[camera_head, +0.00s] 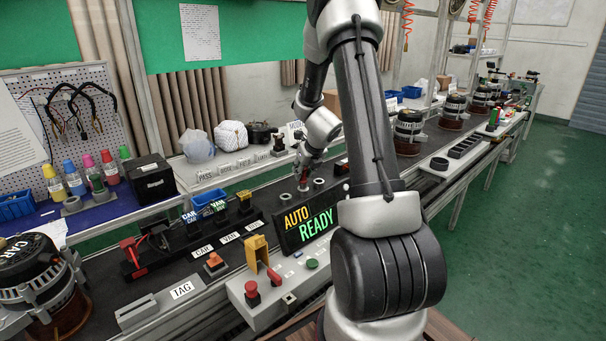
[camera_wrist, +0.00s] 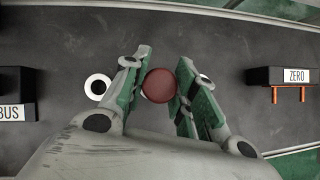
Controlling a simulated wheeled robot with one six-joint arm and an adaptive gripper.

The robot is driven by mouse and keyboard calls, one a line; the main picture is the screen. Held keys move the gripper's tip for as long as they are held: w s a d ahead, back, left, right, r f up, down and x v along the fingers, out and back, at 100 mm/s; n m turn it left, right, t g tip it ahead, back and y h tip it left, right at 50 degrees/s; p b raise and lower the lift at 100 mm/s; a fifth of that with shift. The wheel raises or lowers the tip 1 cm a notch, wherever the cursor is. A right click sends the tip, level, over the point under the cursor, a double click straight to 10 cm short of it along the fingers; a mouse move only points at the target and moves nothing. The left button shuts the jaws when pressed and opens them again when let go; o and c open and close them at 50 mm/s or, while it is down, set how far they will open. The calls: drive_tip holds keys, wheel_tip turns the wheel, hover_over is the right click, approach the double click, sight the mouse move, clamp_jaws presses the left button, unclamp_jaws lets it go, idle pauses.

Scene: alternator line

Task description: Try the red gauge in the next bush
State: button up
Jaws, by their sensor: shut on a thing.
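My gripper (camera_wrist: 160,85) is shut on the red gauge (camera_wrist: 159,86), seen from above in the wrist view as a round dark-red top between the green-padded fingers. The gauge also shows as a small red piece in the head view (camera_head: 304,173), over the dark bench surface. One pale ring-shaped bush (camera_wrist: 98,86) stands just left of the fingers in the wrist view. Another bush (camera_head: 319,183) stands right of the gripper in the head view and is mostly hidden by a finger in the wrist view. What lies under the gauge is hidden; I cannot tell whether it sits in a bush.
A block labelled ZERO (camera_wrist: 296,76) stands at the right in the wrist view, and a block labelled BUS (camera_wrist: 14,92) at the left. A display reading AUTO READY (camera_head: 307,224) stands in front of the bushes. Alternators (camera_head: 409,130) line the conveyor to the right.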

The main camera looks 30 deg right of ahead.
drive_tip(key=shift+r, duration=3.05)
